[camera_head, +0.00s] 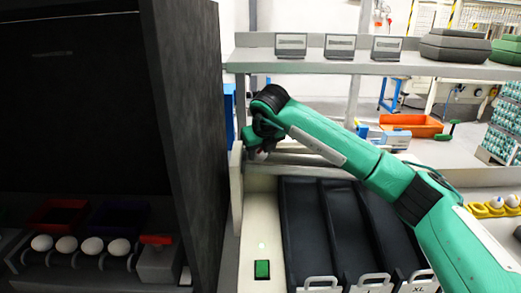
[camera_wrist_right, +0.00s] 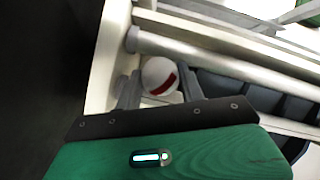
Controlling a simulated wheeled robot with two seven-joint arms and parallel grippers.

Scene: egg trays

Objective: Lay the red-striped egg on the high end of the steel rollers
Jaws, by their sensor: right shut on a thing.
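The white egg with a red stripe (camera_wrist_right: 158,72) sits between the fingers of my right gripper (camera_wrist_right: 160,88) in the right wrist view. The gripper is shut on it. In the head view my right gripper (camera_head: 260,148) is at the left end of the steel rollers (camera_head: 320,162), beside a pale upright panel; the egg is mostly hidden there. A steel roller (camera_wrist_right: 215,58) runs just beyond the egg in the right wrist view. I cannot tell whether the egg touches it. My left gripper is not in view.
A tall dark panel (camera_head: 185,120) stands close left of the gripper. Black sloping lanes (camera_head: 305,220) lie in front of the rollers, with a green button (camera_head: 262,269) beside them. Several white eggs (camera_head: 92,246) rest at lower left. A shelf (camera_head: 300,63) spans behind.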

